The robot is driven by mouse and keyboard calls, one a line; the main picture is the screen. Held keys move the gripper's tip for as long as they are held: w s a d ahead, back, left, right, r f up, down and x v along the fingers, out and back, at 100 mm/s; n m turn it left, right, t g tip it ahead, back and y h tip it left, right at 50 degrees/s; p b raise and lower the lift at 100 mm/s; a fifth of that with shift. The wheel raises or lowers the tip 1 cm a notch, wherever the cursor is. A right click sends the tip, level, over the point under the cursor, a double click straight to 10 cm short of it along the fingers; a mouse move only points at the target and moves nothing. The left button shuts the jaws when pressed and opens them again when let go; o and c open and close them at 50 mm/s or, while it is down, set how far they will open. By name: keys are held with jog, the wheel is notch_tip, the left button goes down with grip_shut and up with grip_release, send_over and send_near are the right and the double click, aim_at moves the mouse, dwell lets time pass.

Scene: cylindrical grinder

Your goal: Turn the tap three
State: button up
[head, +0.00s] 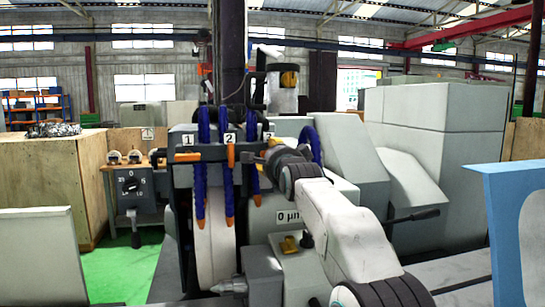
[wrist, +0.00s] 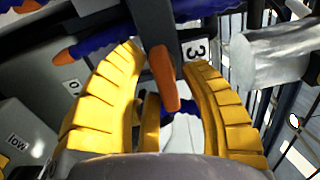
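Tap three's orange lever (wrist: 163,78) hangs from a dark bar, beside the white label "3" (wrist: 196,50) in the wrist view. My gripper (wrist: 163,58) is open, with one yellow finger on each side of the lever. Gaps show between the lever and both fingers, so I see no grip on it. In the head view my gripper (head: 272,153) is at the right end of the tap bar, and it mostly hides tap three. The label "3" (head: 269,128) partly shows there.
Label "1" (head: 187,157) and label "2" (head: 228,138) mark the other taps, with an orange lever (head: 230,156) under "2". Blue hoses with orange nozzles (head: 200,222) hang close by over the grinding wheel (head: 215,255). A grey cylinder (wrist: 265,57) lies right of the fingers in the wrist view.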

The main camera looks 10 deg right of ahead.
grip_shut()
jog(key=shift+n, duration=0.3)
jog(key=n, duration=0.3)
jog(key=shift+d+n, duration=0.1)
jog(key=shift+n, duration=0.3)
jog(key=n, duration=0.4)
jog(key=shift+r, duration=0.15)
jog(key=n, duration=0.4)
jog(key=shift+d+r+n, duration=0.1)
jog(key=shift+n, duration=0.3)
jog(key=shift+r+n, duration=0.15)
jog(key=shift+n, duration=2.15)
jog(key=shift+s, duration=0.1)
